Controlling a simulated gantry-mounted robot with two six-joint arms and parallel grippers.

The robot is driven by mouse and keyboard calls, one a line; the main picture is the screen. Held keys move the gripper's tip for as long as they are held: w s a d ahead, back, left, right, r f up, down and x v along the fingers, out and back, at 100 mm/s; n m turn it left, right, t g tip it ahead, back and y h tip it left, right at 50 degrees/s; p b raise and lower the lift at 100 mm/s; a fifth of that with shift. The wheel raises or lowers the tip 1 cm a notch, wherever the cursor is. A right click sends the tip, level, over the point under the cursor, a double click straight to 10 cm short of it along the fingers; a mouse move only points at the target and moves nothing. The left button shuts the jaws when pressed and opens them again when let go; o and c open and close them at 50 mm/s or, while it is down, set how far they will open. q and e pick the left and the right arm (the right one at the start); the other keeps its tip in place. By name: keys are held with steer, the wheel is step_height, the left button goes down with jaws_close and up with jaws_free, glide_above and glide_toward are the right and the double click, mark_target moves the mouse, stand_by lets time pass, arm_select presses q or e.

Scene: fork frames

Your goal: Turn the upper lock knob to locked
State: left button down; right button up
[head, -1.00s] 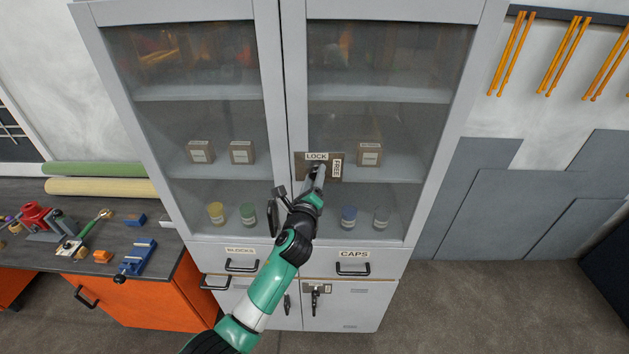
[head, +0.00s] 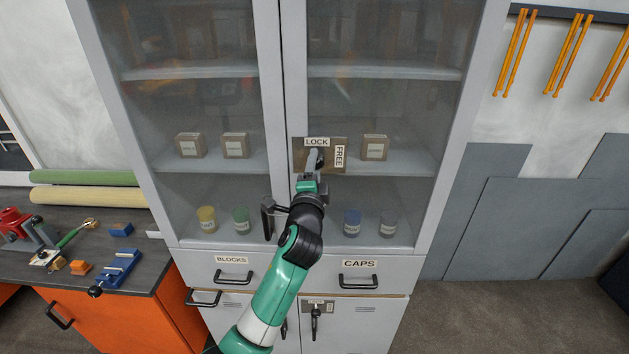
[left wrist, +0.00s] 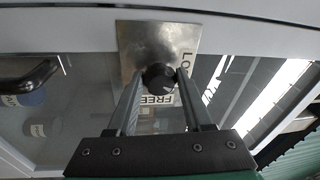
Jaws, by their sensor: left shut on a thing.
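The upper lock plate (head: 327,166) is on the right glass door, with a LOCK label at its top and a FREE label on its right side. My left gripper (head: 314,158) is at the plate and covers the knob in the head view. In the left wrist view the round black upper lock knob (left wrist: 158,76) stands out from the metal plate (left wrist: 150,45). My left gripper's fingers (left wrist: 160,88) are on both sides of the knob, shut on it. The knob's pointer setting cannot be made out. My right gripper is not in view.
A dark door handle (head: 268,217) is just left of my arm. A lower lock (head: 316,312) sits below the CAPS drawer (head: 358,278). Boxes and jars stand behind the glass. A workbench (head: 150,250) with tools is at the left.

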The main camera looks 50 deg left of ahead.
arm_select(q)
steer(key=shift+w+d+f+n+g+y+b, duration=0.1)
steer(key=shift+n+g+y+b, duration=0.2)
steer(key=shift+n+b, duration=1.35)
steer(key=shift+n+g+y+b, duration=0.2)
steer(key=shift+n+y+b, duration=0.2)
steer(key=shift+n+b, duration=1.25)
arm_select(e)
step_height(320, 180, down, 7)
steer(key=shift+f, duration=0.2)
arm_select(q)
steer(key=shift+c, duration=1.5)
jaws_free()
steer(key=p+v, duration=0.5)
steer(key=v, duration=0.6)
steer(key=shift+s+d, duration=0.15)
steer(key=shift+s, duration=0.1)
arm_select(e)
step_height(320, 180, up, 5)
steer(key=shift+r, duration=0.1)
